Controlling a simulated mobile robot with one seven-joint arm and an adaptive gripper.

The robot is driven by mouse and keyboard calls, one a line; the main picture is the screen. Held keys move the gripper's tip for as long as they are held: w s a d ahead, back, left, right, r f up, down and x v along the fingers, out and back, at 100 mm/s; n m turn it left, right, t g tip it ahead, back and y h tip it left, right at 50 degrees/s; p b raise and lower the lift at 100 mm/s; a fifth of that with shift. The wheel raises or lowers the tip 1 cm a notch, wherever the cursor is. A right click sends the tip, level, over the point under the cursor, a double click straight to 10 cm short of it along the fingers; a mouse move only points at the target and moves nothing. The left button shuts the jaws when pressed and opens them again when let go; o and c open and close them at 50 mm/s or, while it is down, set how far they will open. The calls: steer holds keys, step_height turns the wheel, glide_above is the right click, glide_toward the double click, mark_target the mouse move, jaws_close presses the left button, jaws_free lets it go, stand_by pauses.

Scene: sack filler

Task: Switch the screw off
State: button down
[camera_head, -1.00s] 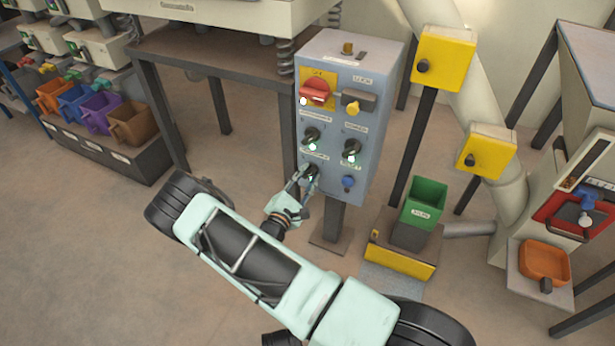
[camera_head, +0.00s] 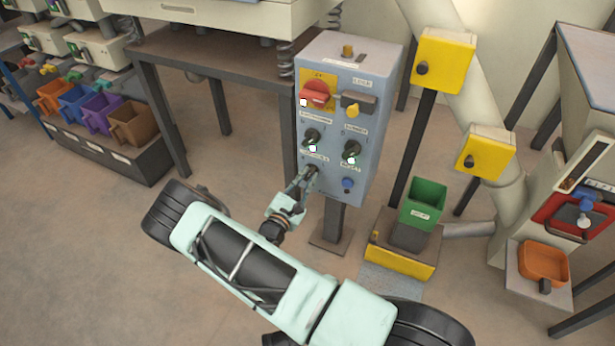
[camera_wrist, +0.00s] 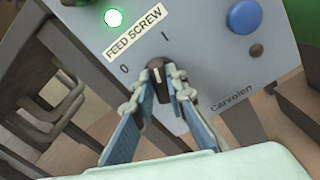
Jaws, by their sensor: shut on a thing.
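The feed screw switch is a dark rotary knob (camera_wrist: 158,86) with a white mark, below the FEED SCREW label (camera_wrist: 134,34) in the wrist view. Positions 0 and I are printed around it. The white mark points up in the picture, nearer I than 0. A lit green lamp (camera_wrist: 113,18) is above the label. My gripper (camera_wrist: 158,73) is shut on the knob, one finger on each side. In the head view my gripper (camera_head: 311,174) is at the lower left of the grey-blue control box (camera_head: 368,122), hiding most of the knob.
A red handle (camera_head: 315,92) on a yellow plate and other dark knobs (camera_head: 352,147) sit higher on the box. A blue button (camera_wrist: 241,16) is close by on the right. A table leg (camera_head: 165,115) stands left of the box.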

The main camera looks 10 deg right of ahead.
steer(key=n+p, duration=0.1)
steer(key=n, duration=0.5)
steer(key=shift+a+n, duration=0.1)
steer(key=shift+n, duration=0.2)
steer(key=n, duration=0.6)
steer(key=shift+w+a+f, duration=0.1)
stand_by(0.3)
steer(key=c, duration=1.9)
jaws_free()
steer(key=shift+c, duration=0.2)
steer(key=v, duration=1.2)
